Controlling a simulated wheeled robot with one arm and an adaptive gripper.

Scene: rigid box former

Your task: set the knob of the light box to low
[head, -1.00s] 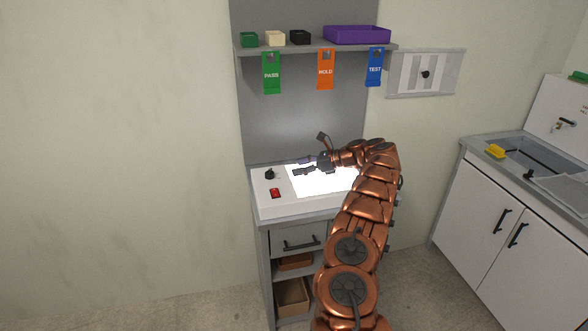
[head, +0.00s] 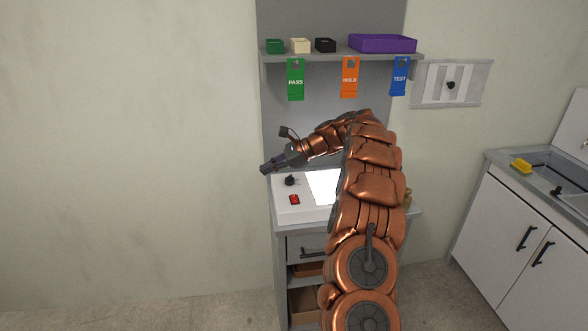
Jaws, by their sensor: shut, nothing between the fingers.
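The light box (head: 308,210) is a white box on the workbench, with a bright lit panel (head: 323,187) partly covered by my arm. Its black knob (head: 290,180) stands on the left part of the top, behind a red switch (head: 294,200). The knob's setting is too small to read. My gripper (head: 264,170) is shut and empty. It appears up and to the left of the knob in the picture, apart from it, pointing left.
A shelf (head: 340,56) above carries small bins and a purple tray (head: 382,43). PASS (head: 296,80), HOLD (head: 349,78) and TEST (head: 399,77) tags hang from it. A wall panel (head: 452,84) is at right, and a sink cabinet (head: 500,215) stands further right. The left wall side is clear.

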